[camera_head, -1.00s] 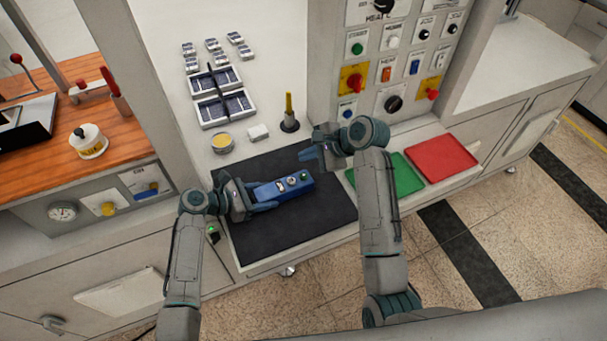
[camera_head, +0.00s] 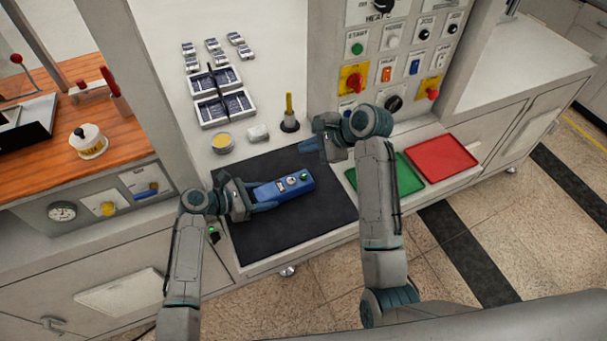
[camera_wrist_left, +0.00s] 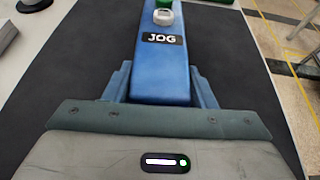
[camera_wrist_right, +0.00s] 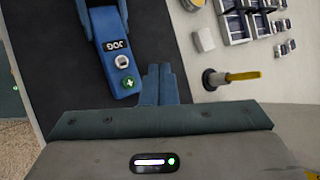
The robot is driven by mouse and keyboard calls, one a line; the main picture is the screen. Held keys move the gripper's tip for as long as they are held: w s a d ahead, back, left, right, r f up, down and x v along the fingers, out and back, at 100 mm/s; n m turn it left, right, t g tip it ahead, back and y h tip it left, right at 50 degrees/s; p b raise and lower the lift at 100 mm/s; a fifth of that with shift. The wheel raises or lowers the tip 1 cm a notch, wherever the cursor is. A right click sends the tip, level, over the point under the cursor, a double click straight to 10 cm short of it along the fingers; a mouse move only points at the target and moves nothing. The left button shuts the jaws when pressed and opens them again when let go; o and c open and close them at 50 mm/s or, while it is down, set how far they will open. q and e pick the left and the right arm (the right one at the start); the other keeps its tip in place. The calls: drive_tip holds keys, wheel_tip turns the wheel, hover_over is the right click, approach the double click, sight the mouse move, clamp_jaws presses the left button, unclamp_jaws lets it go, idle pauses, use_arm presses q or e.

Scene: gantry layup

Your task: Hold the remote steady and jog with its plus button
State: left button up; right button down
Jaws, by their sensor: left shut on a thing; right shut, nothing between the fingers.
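The blue remote (camera_head: 297,190) lies on the black mat (camera_head: 290,231), its long side running left to right in the head view. My left gripper (camera_head: 264,197) is shut on its left end. In the left wrist view the remote (camera_wrist_left: 161,75) sits between the fingers, with a JOG label and a white button beyond. The green plus button (camera_wrist_right: 128,82) shows at its end in the right wrist view. My right gripper (camera_head: 306,147) is shut and empty above the mat's far edge.
A yellow-handled tool (camera_head: 289,110) stands upright in a holder behind the mat, near a white block (camera_head: 258,133) and a round tin (camera_head: 222,141). Green (camera_head: 408,178) and red (camera_head: 441,158) trays lie to the right. A control panel (camera_head: 398,48) rises behind.

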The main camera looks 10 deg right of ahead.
sight(303, 176)
drive_tip(key=shift+r, duration=0.35)
drive_tip(key=shift+f, duration=4.45)
drive_tip(key=shift+f, duration=0.1)
drive_tip(key=shift+f, duration=0.3)
drive_tip(key=shift+f, duration=0.55)
drive_tip(key=shift+r, duration=0.95)
